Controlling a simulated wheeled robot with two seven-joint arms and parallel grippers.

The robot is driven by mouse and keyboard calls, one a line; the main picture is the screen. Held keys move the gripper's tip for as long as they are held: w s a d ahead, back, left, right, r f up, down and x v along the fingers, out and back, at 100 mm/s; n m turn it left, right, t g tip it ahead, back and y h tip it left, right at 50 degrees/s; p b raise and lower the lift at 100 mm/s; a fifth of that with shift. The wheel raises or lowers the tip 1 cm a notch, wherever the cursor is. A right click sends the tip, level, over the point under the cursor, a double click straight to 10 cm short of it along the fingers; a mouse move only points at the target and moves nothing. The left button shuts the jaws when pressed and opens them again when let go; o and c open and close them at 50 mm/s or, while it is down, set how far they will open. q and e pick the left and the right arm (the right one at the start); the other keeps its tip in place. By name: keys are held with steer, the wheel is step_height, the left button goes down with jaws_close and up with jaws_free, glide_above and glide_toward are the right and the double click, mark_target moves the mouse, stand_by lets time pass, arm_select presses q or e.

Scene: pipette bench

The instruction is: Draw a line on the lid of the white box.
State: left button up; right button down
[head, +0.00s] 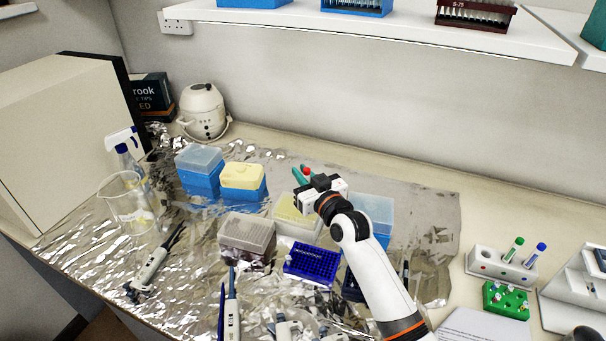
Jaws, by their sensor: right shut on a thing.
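My right gripper (318,188) is shut on a slim marker (306,171), of which a small red part shows beside green bits. The fingers hide most of the marker, and I cannot tell where its tip is. The gripper is above a pale box with a yellowish lid area (293,212), partly covered by my arm. Whether the marker touches a lid cannot be seen. A box with a greyish-white lid (248,232) stands to the left. I cannot tell for certain which is the white box. My left gripper is not in view.
Blue boxes with a clear lid (199,160) and a yellow lid (243,177) stand behind left. A blue rack (312,264) and several pipettes (155,266) lie in front. A marker holder (501,268) with green and blue markers stands right. Foil covers the bench; a shelf overhangs behind.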

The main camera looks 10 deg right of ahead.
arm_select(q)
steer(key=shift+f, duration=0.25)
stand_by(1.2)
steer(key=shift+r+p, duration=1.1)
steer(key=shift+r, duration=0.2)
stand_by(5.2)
